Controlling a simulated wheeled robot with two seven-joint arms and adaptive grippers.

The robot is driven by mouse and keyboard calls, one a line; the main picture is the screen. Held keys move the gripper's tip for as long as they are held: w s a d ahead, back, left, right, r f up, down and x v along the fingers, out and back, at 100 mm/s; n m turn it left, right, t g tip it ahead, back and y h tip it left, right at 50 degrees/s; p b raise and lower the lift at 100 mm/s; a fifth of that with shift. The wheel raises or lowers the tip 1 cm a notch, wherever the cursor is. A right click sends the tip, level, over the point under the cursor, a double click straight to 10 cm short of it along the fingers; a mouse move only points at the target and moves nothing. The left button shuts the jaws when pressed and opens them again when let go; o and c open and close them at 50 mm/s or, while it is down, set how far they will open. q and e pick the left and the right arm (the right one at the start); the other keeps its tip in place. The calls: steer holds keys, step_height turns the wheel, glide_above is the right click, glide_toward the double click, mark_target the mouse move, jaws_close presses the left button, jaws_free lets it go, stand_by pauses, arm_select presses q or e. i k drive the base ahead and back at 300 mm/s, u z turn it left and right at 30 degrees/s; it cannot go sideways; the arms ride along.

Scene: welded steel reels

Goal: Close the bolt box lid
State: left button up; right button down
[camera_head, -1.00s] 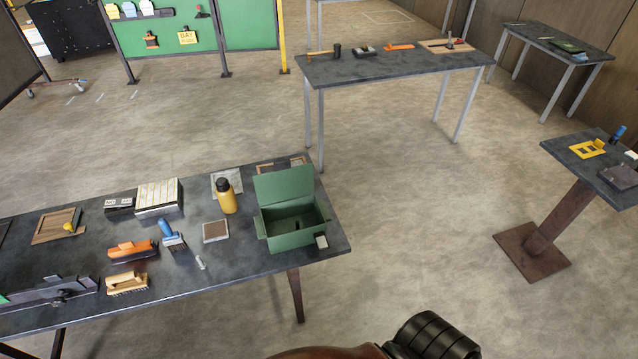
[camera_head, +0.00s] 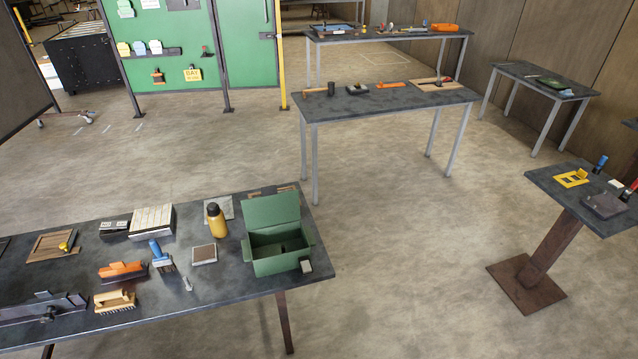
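The green bolt box (camera_head: 279,262) stands near the right end of the dark table at the lower left. Its lid (camera_head: 273,212) is open and stands up at the back of the box. The inside shows, with a small dark thing in it that I cannot make out. Neither of my grippers shows in the head view.
The dark table (camera_head: 225,278) also holds a yellow bottle (camera_head: 216,222), a blue-handled brush (camera_head: 161,257), an orange tool (camera_head: 122,270) and a wooden brush (camera_head: 115,301). A small grey block (camera_head: 306,266) sits beside the box. The floor right of the table is clear.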

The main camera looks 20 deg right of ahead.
mark_target(270, 209)
steer(key=z, duration=0.15)
steer(key=i, duration=1.15)
steer(key=u, duration=0.05)
